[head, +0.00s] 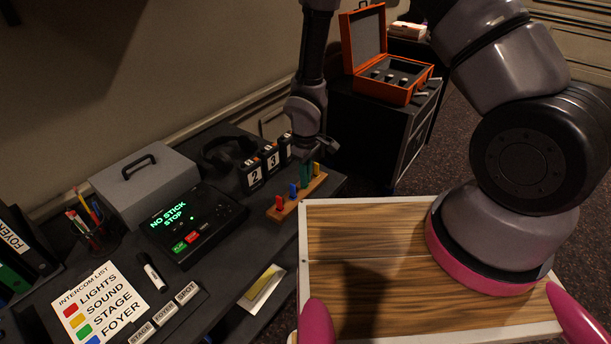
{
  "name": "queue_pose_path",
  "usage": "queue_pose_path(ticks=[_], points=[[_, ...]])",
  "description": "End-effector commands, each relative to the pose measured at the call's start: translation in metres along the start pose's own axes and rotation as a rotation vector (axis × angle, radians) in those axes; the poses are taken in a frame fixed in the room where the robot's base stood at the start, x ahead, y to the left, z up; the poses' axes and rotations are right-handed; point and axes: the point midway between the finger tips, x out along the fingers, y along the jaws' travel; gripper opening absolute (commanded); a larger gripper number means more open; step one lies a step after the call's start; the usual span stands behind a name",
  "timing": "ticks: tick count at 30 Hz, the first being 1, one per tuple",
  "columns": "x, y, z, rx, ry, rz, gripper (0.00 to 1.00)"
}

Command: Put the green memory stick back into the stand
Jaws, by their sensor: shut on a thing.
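The wooden stand (284,211) sits near the right end of the dark desk. A red stick (281,202), a blue stick (293,190) and an orange stick (316,169) stand upright in it. The green memory stick (305,175) is upright between the blue and orange ones, under my gripper (308,157). My gripper is shut on its top end, and the fingers are partly hidden and dark. The stick's lower end is at the stand's row of slots; I cannot tell how deep it sits.
A black console (215,214) reads "NO STICK STOP". Number blocks (253,177) and headphones (222,154) stand behind the stand. A grey box (147,184) is further left. An open orange case (402,93) rests on a black cabinet behind my arm.

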Motion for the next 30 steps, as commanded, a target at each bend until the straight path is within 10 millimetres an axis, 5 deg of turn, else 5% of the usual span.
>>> queue_pose_path(ticks=[3,4,6,17,30], points=[[0.002,0.0,0.0,0.0,0.0,0.0,0.0],[0.002,0.0,0.0,0.0,0.0,0.0,0.21],[0.002,0.0,0.0,0.0,0.0,0.0,0.45],[-0.002,0.0,0.0,0.0,0.001,0.0,0.45],[-0.08,0.001,-0.001,0.001,0.004,0.001,0.45]])
